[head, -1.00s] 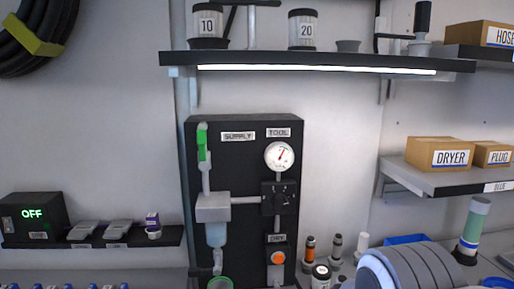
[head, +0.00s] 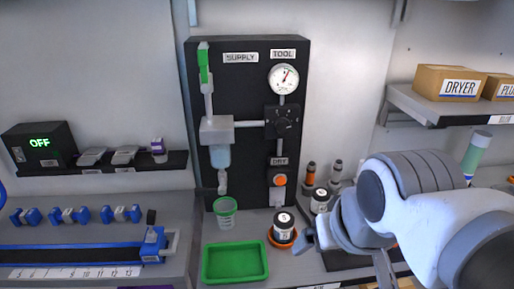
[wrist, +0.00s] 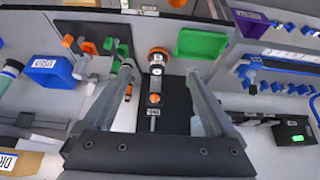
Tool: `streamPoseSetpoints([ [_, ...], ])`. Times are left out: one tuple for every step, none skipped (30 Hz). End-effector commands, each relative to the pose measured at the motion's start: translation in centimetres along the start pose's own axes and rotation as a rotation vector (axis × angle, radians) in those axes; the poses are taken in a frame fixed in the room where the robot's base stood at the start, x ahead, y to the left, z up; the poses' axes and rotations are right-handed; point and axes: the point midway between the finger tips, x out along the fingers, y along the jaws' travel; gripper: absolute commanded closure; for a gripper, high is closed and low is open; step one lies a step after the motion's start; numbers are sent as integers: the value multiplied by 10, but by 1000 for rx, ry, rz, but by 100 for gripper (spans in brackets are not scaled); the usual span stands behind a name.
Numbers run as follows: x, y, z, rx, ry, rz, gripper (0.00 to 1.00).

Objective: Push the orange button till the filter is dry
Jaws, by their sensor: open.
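The orange button (head: 280,181) sits below the DRY label on the black panel (head: 246,70). It also shows in the wrist view (wrist: 154,99), between my fingers in the picture but apart from them. The filter, with a pale blue bowl (head: 220,156), hangs under a grey block on the panel's left side. Whether it holds water I cannot tell. My gripper (wrist: 160,72) is open and empty. In the head view it is at the right of the panel's foot, partly hidden by my arm.
A green cup (head: 226,211) stands under the filter's drain. A jar in an orange dish (head: 283,228) stands on the bench below the button. A green tray (head: 236,262) lies in front. Several small bottles stand right of the panel. The gauge (head: 284,78) is above a black knob.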

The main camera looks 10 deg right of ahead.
Motion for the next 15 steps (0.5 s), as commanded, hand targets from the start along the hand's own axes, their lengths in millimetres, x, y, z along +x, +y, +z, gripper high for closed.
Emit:
streamPoseSetpoints([
  [0,0,0,0,0,0,20],
  [0,0,0,0,0,0,25],
  [0,0,0,0,0,0,32],
  [0,0,0,0,0,0,38],
  [0,0,0,0,0,0,43],
  [0,0,0,0,0,0,50],
  [0,0,0,0,0,0,56],
  [0,0,0,0,0,0,61],
  [0,0,0,0,0,0,68],
  [0,0,0,0,0,0,74],
  [0,0,0,0,0,0,79],
  [0,0,0,0,0,0,86],
  [0,0,0,0,0,0,92],
  [0,0,0,0,0,0,97],
  [0,0,0,0,0,0,100],
])
